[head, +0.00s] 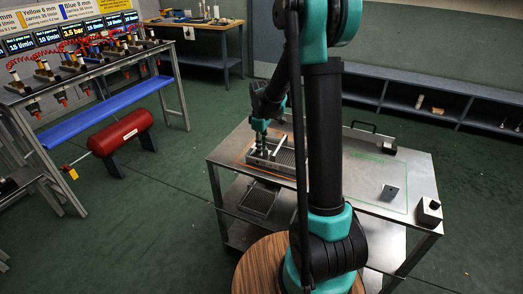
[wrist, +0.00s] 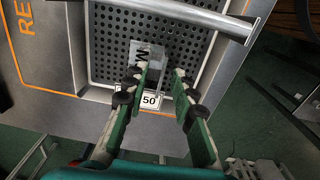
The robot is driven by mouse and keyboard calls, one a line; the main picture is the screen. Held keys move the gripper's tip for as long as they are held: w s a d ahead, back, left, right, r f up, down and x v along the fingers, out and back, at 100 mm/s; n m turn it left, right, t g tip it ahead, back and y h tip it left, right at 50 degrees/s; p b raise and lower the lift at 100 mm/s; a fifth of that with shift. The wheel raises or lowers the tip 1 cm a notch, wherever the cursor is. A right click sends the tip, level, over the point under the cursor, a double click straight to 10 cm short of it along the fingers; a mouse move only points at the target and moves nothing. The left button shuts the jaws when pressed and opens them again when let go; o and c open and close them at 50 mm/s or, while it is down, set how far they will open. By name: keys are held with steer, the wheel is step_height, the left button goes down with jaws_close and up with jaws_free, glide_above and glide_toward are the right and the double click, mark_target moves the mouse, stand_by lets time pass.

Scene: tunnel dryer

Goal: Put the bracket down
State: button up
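A pale metal bracket (wrist: 155,57) with a dark letter M lies on or just above the perforated tray (wrist: 105,45) in the wrist view; I cannot tell whether it touches the tray. My gripper (wrist: 161,70) is over the tray's near edge with its two green fingers apart. The left finger overlaps the bracket, and a gap shows between the bracket and the right finger. In the head view my gripper (head: 262,143) points down at the tray (head: 286,158) on the metal table; the bracket is too small to make out there.
An orange outline (wrist: 14,45) surrounds the tray area. A tag reading 50 (wrist: 151,99) is at the tray's near edge. A metal bar handle (wrist: 200,18) crosses the tray's far side.

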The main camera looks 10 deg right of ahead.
step_height(320, 180, up, 10)
steer(key=s+d+f+m+t, duration=0.1)
steer(key=s+m, duration=0.3)
steer(key=s, duration=0.4)
steer(key=s+d+f+m+t, duration=0.1)
steer(key=s+d+f+m, duration=0.1)
steer(key=s, duration=0.6)
steer(key=s+d+f+m+t, duration=0.2)
steer(key=s+f+m, duration=0.3)
steer(key=s, duration=0.4)
steer(key=shift+d+f+m, duration=0.2)
steer(key=shift+d+m, duration=0.1)
steer(key=shift+a, duration=0.1)
